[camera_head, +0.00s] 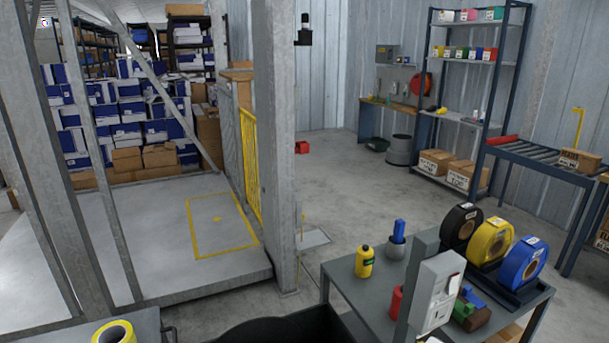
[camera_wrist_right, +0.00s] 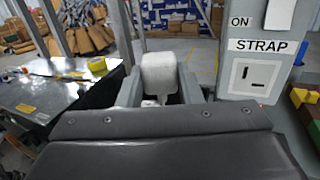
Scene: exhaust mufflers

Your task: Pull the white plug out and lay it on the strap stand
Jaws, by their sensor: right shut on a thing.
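In the right wrist view my right gripper (camera_wrist_right: 160,94) is shut on the white plug (camera_wrist_right: 160,72), whose rounded white body shows between the two grey fingers. The plug is apart from the white socket plate (camera_wrist_right: 247,77), which shows bare dark slots below a STRAP label. The socket is on a grey post box, also seen in the head view (camera_head: 433,292). A grey table (camera_head: 350,288) there carries black, yellow and blue strap rolls; I take it as the strap stand. Neither gripper shows in the head view.
A yellow bottle (camera_head: 365,261), a blue-topped cup (camera_head: 397,242) and a red can (camera_head: 397,300) stand on the grey table around the post. Colored blocks (camera_head: 468,308) lie right of the post. A yellow tape roll (camera_head: 113,333) lies on another table at lower left.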

